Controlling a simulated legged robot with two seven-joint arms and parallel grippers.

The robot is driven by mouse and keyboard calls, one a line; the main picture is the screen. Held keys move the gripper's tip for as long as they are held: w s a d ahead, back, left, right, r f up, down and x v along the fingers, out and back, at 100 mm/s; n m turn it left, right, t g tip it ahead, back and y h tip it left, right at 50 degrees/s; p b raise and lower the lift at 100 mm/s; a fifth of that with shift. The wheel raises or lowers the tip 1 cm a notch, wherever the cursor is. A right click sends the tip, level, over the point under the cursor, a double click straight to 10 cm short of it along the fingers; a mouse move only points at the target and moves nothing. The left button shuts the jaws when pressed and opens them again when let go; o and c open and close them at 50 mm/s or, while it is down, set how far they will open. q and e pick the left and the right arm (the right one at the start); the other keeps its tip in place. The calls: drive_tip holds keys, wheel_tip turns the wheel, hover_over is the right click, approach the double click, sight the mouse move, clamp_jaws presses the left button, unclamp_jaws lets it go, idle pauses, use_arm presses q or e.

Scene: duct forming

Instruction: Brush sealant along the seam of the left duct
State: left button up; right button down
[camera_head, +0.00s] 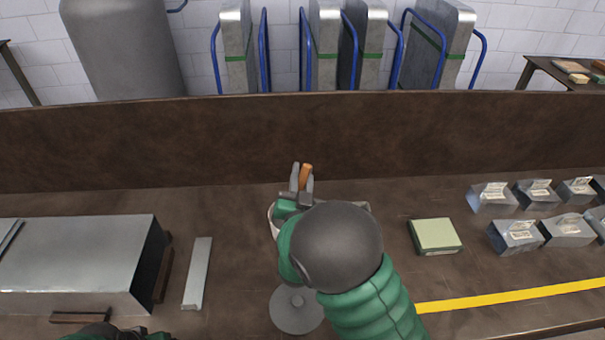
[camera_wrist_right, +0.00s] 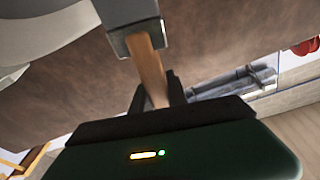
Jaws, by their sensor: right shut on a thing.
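The left duct (camera_head: 85,255) is a grey sheet-metal box lying on the bench at the left. A dark line crosses its top near the left picture edge; I cannot tell if this is the seam. My right gripper (camera_head: 302,184) is shut on the wooden handle of a brush (camera_head: 306,171), over the middle of the bench and well right of the duct. In the right wrist view the brush (camera_wrist_right: 150,70) shows its handle between black fingers, with a metal ferrule above. A pale pot (camera_head: 272,219) is mostly hidden behind my right arm. My left gripper (camera_head: 110,331) barely shows at the bottom edge.
A flat metal strip (camera_head: 197,273) lies right of the duct. A round grey disc (camera_head: 296,311) lies beside my right arm. A green box (camera_head: 435,236) and several small metal pieces (camera_head: 516,236) stand at the right, behind a yellow line (camera_head: 510,296). A brown backboard (camera_head: 200,140) rises behind.

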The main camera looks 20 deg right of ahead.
use_arm(q)
drive_tip(key=shift+d, duration=0.3)
use_arm(e)
drive_tip(key=shift+d+f, duration=0.1)
drive_tip(key=shift+d, duration=0.3)
use_arm(q)
drive_tip(key=p+v, duration=0.3)
drive_tip(key=shift+w+a, duration=0.1)
drive_tip(key=shift+w, duration=0.25)
drive_tip(key=shift+w+p+v, duration=0.25)
drive_tip(key=shift+p+v, duration=0.8)
use_arm(e)
wheel_tip(320, 180, up, 7)
drive_tip(key=shift+a, duration=0.1)
